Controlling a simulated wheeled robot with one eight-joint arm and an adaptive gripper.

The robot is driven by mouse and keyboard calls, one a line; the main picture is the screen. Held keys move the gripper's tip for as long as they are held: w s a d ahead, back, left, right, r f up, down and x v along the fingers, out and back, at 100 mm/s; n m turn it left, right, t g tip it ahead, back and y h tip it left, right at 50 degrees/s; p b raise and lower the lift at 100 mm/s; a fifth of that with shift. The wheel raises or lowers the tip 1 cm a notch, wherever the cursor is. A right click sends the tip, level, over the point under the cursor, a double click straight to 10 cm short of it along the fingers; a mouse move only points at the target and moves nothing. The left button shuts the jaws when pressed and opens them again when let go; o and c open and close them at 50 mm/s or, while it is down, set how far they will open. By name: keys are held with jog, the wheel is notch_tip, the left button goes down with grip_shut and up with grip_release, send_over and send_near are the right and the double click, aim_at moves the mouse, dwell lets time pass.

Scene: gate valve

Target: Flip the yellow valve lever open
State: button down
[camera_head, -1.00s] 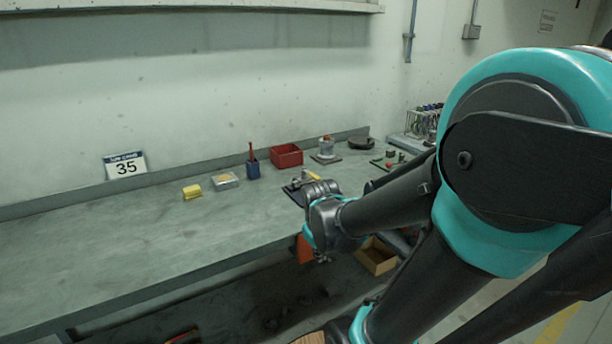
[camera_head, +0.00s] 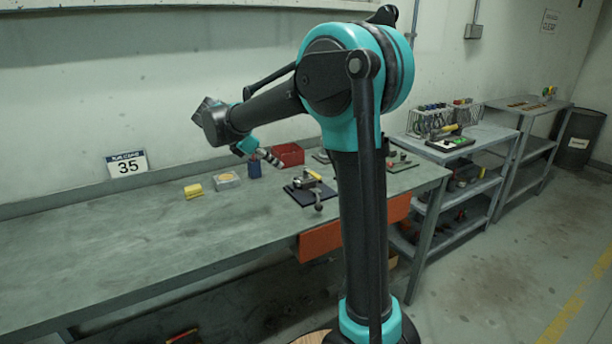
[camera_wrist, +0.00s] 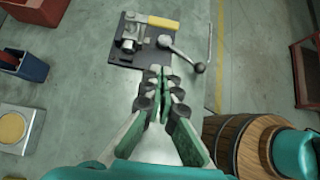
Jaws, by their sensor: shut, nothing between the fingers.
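The yellow valve lever (camera_wrist: 163,22) is on a metal valve body (camera_wrist: 130,37) mounted on a dark plate (camera_wrist: 119,58) on the bench. The lever points to the right in the wrist view. In the head view the valve's dark plate (camera_head: 326,191) lies on the bench, with the yellow lever (camera_head: 314,174) small on top. A grey crank arm with a round knob (camera_wrist: 198,67) sticks out beside the valve. My gripper (camera_wrist: 162,74) is shut and empty, above the bench and apart from the lever. In the head view my gripper (camera_head: 276,161) hangs left of the valve.
The bench (camera_head: 110,245) is clear at the left and front. An orange panel (camera_head: 325,240) hangs at its front edge.

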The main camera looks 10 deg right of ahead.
aim_at(312, 173)
jog(key=shift+d, duration=0.1)
jog(key=x, duration=0.7)
jog(key=d+r+x, duration=0.1)
jog(key=x, duration=0.3)
jog(key=shift+w+d+f, duration=0.15)
jog(key=shift+d+f, duration=0.05)
jog(key=shift+d, duration=0.05)
jog(key=shift+w+d, duration=0.3)
jog(key=shift+d, duration=0.45)
